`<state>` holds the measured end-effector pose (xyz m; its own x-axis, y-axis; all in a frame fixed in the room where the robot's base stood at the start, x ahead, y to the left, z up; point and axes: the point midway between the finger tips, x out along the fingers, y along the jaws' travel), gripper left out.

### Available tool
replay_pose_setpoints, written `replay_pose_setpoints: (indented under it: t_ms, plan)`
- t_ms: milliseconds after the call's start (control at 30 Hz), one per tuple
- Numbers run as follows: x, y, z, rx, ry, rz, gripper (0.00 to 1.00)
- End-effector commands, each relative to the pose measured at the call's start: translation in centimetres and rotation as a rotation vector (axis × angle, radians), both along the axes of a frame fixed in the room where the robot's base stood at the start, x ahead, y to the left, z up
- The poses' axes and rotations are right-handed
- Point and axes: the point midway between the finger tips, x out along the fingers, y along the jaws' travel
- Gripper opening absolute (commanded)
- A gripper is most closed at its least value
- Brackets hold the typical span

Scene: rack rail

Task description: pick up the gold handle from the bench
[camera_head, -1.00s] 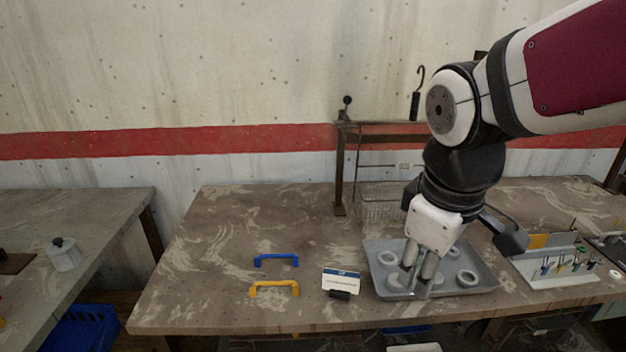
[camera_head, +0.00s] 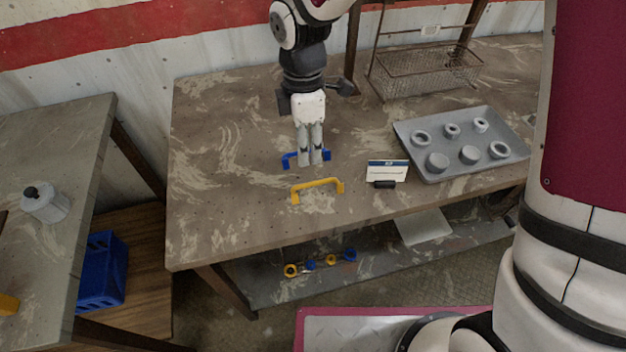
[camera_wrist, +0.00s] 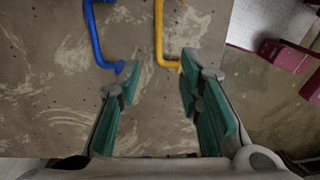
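The gold handle (camera_head: 318,185), a yellow-gold bar with two bent legs, lies on the bench (camera_head: 235,215) near its front edge. It also shows in the wrist view (camera_wrist: 159,35), its near end by the right fingertip. A similar blue handle (camera_head: 290,161) lies just behind it, partly hidden by my gripper; in the wrist view the blue handle (camera_wrist: 95,38) ends by the left fingertip. My gripper (camera_head: 312,162) points down over the blue handle's area, behind the gold one. In the wrist view my gripper (camera_wrist: 154,70) is open, with nothing between its green pads.
A small sign (camera_head: 387,171) stands right of the gold handle. A grey tray (camera_head: 415,155) with several round parts is further right, and a wire basket (camera_head: 385,84) is behind. A lower shelf (camera_head: 270,291) holds small parts. The bench left of the handles is clear.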

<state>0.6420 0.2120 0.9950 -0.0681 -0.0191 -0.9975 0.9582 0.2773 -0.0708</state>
Motion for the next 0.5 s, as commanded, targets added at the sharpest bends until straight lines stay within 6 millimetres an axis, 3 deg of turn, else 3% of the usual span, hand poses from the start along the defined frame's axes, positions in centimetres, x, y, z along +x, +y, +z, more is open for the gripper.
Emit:
replay_pose_setpoints:
  t_ms: [200, 500]
  plan:
    - [-0.3, -0.1, -3.8, -0.002, 0.003, 0.0, 0.33]
    - [-0.4, -0.3, -6.1, -0.002, 0.003, -0.001, 0.33]
